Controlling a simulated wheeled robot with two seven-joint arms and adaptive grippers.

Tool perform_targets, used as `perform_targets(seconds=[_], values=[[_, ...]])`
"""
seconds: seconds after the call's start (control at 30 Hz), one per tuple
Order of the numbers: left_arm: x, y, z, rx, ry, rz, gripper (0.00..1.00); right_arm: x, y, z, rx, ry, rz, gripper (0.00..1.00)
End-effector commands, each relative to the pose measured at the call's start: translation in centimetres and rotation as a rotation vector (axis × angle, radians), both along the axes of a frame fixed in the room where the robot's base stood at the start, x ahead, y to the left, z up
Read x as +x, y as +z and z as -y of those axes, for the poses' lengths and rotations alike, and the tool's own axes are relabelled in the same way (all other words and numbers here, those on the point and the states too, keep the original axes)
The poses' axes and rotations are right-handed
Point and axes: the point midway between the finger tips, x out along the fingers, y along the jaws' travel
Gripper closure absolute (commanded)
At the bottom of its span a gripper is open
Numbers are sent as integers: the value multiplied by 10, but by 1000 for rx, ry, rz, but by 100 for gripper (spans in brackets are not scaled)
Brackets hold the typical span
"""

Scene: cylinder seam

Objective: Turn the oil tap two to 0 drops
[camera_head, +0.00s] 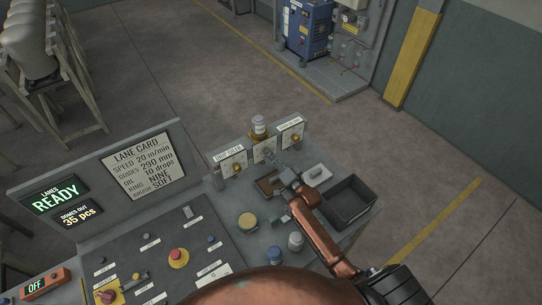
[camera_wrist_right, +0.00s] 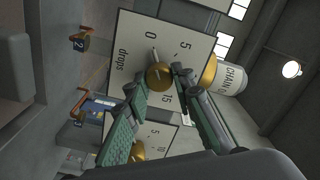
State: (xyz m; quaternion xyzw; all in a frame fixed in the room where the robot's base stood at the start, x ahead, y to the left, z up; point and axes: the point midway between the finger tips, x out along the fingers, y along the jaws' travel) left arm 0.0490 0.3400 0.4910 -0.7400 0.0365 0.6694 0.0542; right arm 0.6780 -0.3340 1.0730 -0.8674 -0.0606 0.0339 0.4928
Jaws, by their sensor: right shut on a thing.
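In the right wrist view, a brass tap knob (camera_wrist_right: 159,77) sits on a white dial plate (camera_wrist_right: 196,50) marked 0, 5, 15 and "drops". Its pale pointer lies toward the 0. My right gripper (camera_wrist_right: 161,90) has its fingers on either side of this knob and is shut on it. In the head view, my right gripper (camera_head: 273,158) reaches the middle of three white plates (camera_head: 261,151); the arm end hides its knob. I cannot read a tap number on it. My left gripper is not in view.
Plates with brass knobs flank it at left (camera_head: 233,162) and right (camera_head: 292,132). An oil jar (camera_head: 259,126) stands behind. A black bin (camera_head: 348,200), a white-topped block (camera_head: 317,174) and pots (camera_head: 247,221) are near my arm. The lane card (camera_head: 143,167) reads oil 10 drops.

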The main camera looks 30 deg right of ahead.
Motion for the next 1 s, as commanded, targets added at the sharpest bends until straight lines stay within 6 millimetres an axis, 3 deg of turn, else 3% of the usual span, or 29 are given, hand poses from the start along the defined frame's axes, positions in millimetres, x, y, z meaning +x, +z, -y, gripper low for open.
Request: perform_targets(seconds=[0.3,0.33,0.57,0.87,1.0], values=[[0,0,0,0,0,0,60,0,-2,-1,-2,2,-3,100],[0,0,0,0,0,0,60,0,-2,-1,-2,2,-3,76],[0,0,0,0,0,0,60,0,-1,0,-1,0,-2,60],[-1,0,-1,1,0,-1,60,-2,-1,0,-1,-1,-1,60],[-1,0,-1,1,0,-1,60,-16,-2,3,-1,-1,-3,60]])
